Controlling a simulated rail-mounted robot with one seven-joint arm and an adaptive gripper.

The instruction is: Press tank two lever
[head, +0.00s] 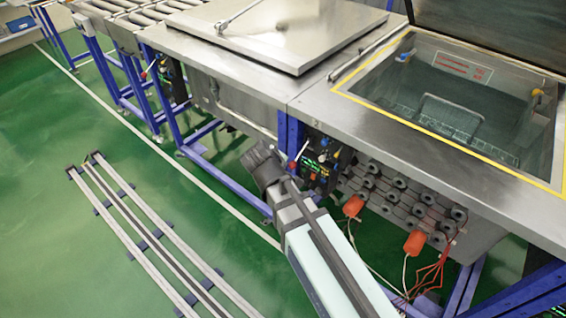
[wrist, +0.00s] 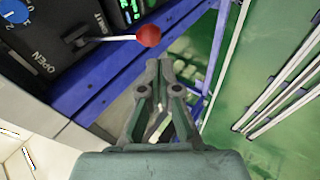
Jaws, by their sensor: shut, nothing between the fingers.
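The lever nearest me has a red ball knob (wrist: 148,36) on a pale rod. It comes out of a dark panel (wrist: 55,45) marked OPEN, with more lettering partly readable. In the wrist view my gripper (wrist: 158,66) is shut and empty, just below the knob with a small gap in the picture. In the head view my gripper (head: 258,152) is just left of the same lever (head: 299,151) at the front of the tanks. Another lever (head: 148,70) with a red knob is farther left.
One tank (head: 440,95) stands open, edged with yellow tape; the tank to its left has a closed steel lid (head: 250,30). Blue frame posts (head: 290,133) stand beside the panel. Floor rails (head: 150,240) lie at left on open green floor.

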